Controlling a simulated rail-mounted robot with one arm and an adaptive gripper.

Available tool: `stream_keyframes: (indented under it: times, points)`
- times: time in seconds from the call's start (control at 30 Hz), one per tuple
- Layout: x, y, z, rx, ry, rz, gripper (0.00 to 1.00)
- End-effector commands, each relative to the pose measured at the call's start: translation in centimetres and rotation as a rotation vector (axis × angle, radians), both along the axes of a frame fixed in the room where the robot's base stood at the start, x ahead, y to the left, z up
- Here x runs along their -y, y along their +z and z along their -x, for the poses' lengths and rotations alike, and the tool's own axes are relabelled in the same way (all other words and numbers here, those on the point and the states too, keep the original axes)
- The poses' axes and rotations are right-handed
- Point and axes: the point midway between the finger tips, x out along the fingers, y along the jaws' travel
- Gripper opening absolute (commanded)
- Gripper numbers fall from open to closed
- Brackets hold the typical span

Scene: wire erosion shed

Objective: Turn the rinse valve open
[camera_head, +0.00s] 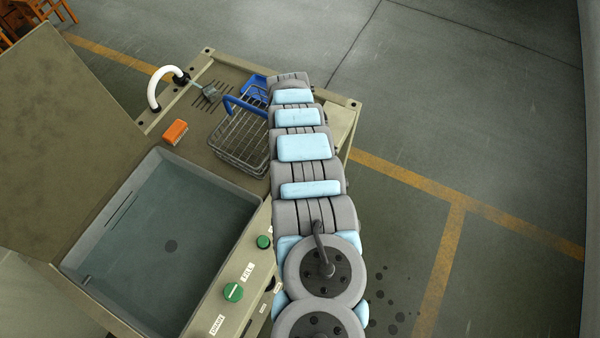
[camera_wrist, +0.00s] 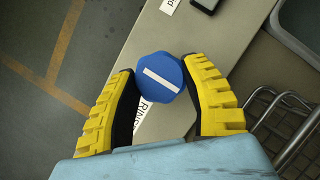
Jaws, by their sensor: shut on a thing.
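The rinse valve is a round blue knob (camera_wrist: 158,78) with a white bar across its face, on the beige panel in the wrist view. The bar slants from upper left to lower right. A white label (camera_wrist: 150,108), partly covered and reading "RINS", lies beside it. My gripper (camera_wrist: 157,70) has its two yellow-and-black fingers on either side of the knob and is shut on it. In the head view my arm hides both the gripper and the blue knob.
A grey basin (camera_head: 165,230) with water lies left of my arm. Green knobs for fill (camera_head: 263,242) and drain (camera_head: 233,292) sit on its front panel. A wire basket (camera_head: 240,142), orange block (camera_head: 175,132) and white curved pipe (camera_head: 160,84) are farther back. Floor on the right is clear.

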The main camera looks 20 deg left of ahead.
Motion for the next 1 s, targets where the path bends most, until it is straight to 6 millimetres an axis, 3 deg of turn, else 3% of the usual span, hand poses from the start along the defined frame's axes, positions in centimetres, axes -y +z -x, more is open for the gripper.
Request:
stream_keyframes:
  times: [0.57, 0.6, 0.67, 0.7, 1.0]
  points:
    - [-0.05, -0.06, -0.08, 0.003, 0.030, -0.002, 0.12]
    - [-0.05, -0.06, -0.09, 0.003, 0.030, -0.002, 0.56]
    - [-0.05, -0.05, -0.09, 0.003, 0.030, -0.002, 0.74]
    - [-0.05, -0.04, -0.08, 0.003, 0.030, -0.002, 0.78]
    - [-0.08, 0.10, -0.09, 0.002, 0.030, -0.002, 0.78]
